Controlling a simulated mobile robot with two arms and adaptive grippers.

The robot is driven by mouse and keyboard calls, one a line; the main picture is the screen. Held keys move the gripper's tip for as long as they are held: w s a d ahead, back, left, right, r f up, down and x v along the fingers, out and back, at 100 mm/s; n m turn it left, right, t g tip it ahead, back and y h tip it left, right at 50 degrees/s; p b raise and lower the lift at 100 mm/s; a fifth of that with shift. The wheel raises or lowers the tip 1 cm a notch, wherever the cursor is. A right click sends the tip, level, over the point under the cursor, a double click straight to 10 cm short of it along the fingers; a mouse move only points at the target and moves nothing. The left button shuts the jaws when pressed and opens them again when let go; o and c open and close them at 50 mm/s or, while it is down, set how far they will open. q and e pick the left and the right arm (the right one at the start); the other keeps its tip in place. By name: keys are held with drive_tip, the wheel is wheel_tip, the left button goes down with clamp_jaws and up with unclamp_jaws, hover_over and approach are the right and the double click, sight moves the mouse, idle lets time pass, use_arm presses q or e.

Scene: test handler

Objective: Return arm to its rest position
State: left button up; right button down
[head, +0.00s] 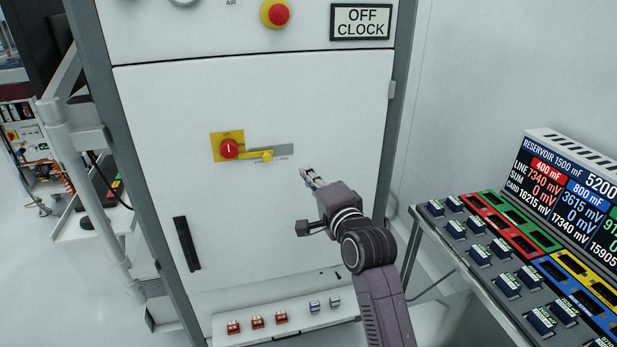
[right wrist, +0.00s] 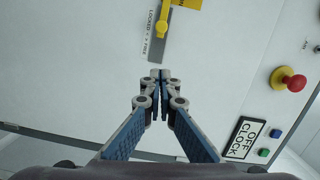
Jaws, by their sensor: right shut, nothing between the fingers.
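My right arm (head: 378,300) rises from the bottom of the head view in front of a white cabinet door (head: 270,110). Its gripper (head: 308,174) points up and left, to the right of a yellow-backed red rotary switch (head: 229,149) and a yellow latch knob (head: 267,156). In the right wrist view the fingers of this gripper (right wrist: 160,75) meet at their tips with nothing between them. The latch knob (right wrist: 162,29) shows just beyond the tips there, apart from them. My left gripper is not in view.
A red emergency button (head: 278,14) and an OFF CLOCK sign (head: 361,21) sit above the door. A ledge (head: 295,324) with small red and blue blocks lies below. A sloped panel with card slots and a display (head: 565,185) stands at right. Open floor (head: 50,270) shows at left.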

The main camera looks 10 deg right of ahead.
drive_tip(key=shift+d, duration=0.1)
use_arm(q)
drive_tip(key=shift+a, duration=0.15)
use_arm(e)
drive_tip(key=shift+f, duration=0.1)
